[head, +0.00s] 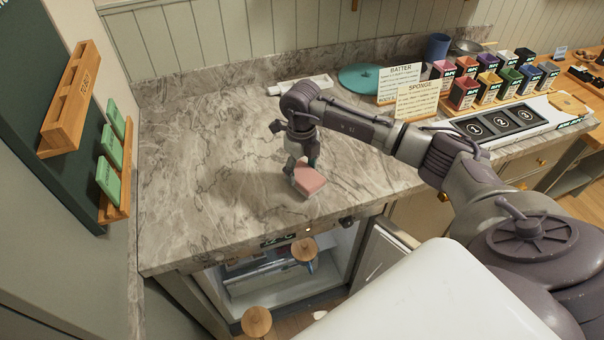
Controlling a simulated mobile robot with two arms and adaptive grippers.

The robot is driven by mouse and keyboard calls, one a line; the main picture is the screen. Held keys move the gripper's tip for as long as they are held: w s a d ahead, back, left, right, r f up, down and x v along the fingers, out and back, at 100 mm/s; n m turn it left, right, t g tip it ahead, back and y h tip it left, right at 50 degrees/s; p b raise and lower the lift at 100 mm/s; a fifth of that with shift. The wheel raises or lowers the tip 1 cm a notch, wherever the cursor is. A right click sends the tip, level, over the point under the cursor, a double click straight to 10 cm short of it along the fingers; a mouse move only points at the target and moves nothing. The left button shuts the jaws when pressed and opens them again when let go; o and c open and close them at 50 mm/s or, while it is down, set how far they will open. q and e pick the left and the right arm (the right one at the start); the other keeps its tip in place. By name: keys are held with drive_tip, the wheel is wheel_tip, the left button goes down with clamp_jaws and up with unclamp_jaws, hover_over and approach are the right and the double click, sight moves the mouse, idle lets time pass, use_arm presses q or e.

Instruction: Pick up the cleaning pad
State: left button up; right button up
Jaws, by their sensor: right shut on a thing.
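The cleaning pad (309,180) is a small pink block with a paler underside, over the marble counter near its front edge. My right gripper (301,169) reaches down to it from above and is shut on it. The fingers cover part of the pad's far side. I cannot tell whether the pad touches the counter or is slightly above it. My left gripper is not in view.
The marble counter (210,150) is clear to the left of the pad. A teal disc (360,78), recipe cards (417,100) and several coloured boxes (465,92) stand at the back right. An open compartment (270,285) lies below the counter's front edge.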

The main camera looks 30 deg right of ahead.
wheel_tip(320, 180, up, 3)
drive_tip(key=shift+w+f+b, duration=0.1)
drive_tip(key=shift+b, duration=0.6)
drive_tip(key=s+d+r+b, duration=0.3)
drive_tip(key=s+d+r, duration=0.4)
drive_tip(key=s, duration=0.2)
drive_tip(key=shift+s+d+b, duration=0.15)
drive_tip(key=shift+s+b, duration=0.05)
drive_tip(key=shift+b, duration=0.1)
